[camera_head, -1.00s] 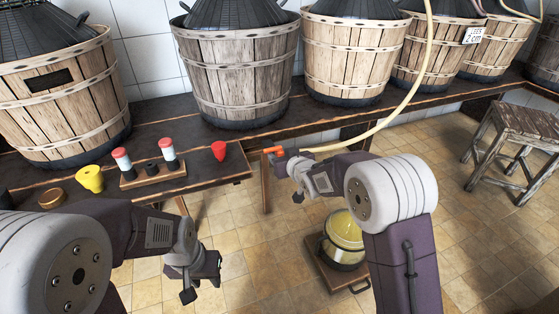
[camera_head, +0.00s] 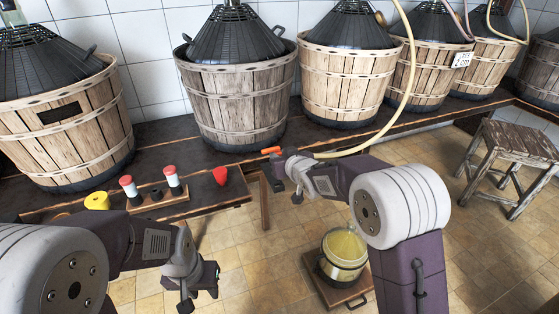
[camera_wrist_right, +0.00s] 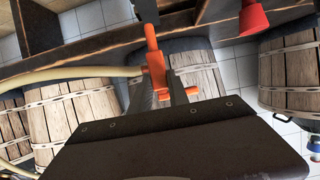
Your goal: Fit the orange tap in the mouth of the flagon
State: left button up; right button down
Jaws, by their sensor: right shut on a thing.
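The orange tap (camera_head: 271,150) is in my right gripper (camera_head: 278,172), raised beyond the right end of the low dark bench. In the right wrist view the tap (camera_wrist_right: 155,62) stands out from between the fingers (camera_wrist_right: 163,92), with a pale hose beside it. My left gripper (camera_head: 200,288) is open and empty, low in front of the bench. Large dark-covered demijohns (camera_head: 236,35) stand in wooden baskets along the wall. A glass neck (camera_head: 12,14) shows at the far left. I cannot tell which vessel is the flagon; most mouths are cut off by the frame's top.
On the bench are a red cone (camera_head: 220,176), a yellow piece (camera_head: 97,200) and a small rack (camera_head: 155,199) with red-and-white pieces. A pot with yellow contents (camera_head: 343,246) stands on a low wooden platform. A stool (camera_head: 515,142) is at the right. Open tiled floor lies between.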

jog(key=shift+r, duration=0.1)
notch_tip(320, 180, up, 9)
jog(key=p, duration=0.8)
